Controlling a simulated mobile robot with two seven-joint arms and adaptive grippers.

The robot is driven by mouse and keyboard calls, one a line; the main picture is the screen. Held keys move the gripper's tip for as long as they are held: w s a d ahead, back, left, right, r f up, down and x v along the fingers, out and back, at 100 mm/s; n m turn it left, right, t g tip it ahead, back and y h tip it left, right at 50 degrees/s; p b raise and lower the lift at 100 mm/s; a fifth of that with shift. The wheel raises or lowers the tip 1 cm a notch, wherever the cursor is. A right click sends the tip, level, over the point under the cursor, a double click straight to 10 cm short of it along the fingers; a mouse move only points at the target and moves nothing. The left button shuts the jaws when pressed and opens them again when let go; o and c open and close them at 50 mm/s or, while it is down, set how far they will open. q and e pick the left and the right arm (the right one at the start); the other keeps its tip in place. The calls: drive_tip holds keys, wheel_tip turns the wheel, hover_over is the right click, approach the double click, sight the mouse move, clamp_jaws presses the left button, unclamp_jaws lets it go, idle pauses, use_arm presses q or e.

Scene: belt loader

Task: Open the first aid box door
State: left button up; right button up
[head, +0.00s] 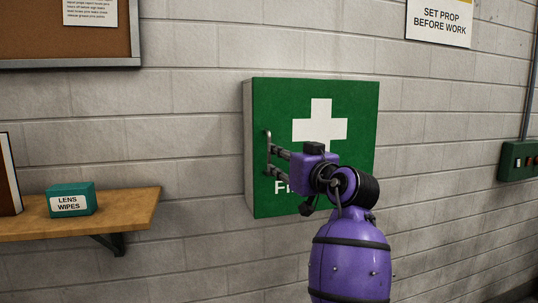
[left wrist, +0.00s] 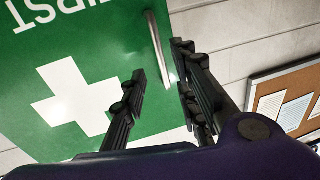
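The green first aid box (head: 345,98) hangs on the wall with a white cross on its door, and the door looks shut. A slim metal handle (head: 267,137) runs upright along the door's left edge. My left gripper (head: 270,160) is in front of the door, its fingers at the handle's lower part. In the left wrist view, the gripper (left wrist: 160,65) is open, and the handle (left wrist: 158,48) shows between its fingers. I cannot tell whether either finger touches it. My arm hides part of the door and its lettering. My right gripper is out of view.
A wooden shelf (head: 130,208) juts out at the left with a teal lens wipes box (head: 72,199). A cork board (head: 50,35) hangs above it, and a sign (head: 440,22) is at upper right. A green switch box (head: 520,160) is at far right.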

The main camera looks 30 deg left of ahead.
use_arm(q)
drive_tip(key=x, duration=0.2)
drive_tip(key=p+x, duration=0.1)
drive_tip(key=x, duration=0.2)
drive_tip(key=r+x, duration=0.1)
drive_tip(key=x, duration=0.1)
drive_tip(key=shift+a, duration=0.25)
drive_tip(key=shift+w+a, duration=0.1)
drive_tip(key=shift+w, duration=0.05)
drive_tip(key=c, duration=0.7)
clamp_jaws()
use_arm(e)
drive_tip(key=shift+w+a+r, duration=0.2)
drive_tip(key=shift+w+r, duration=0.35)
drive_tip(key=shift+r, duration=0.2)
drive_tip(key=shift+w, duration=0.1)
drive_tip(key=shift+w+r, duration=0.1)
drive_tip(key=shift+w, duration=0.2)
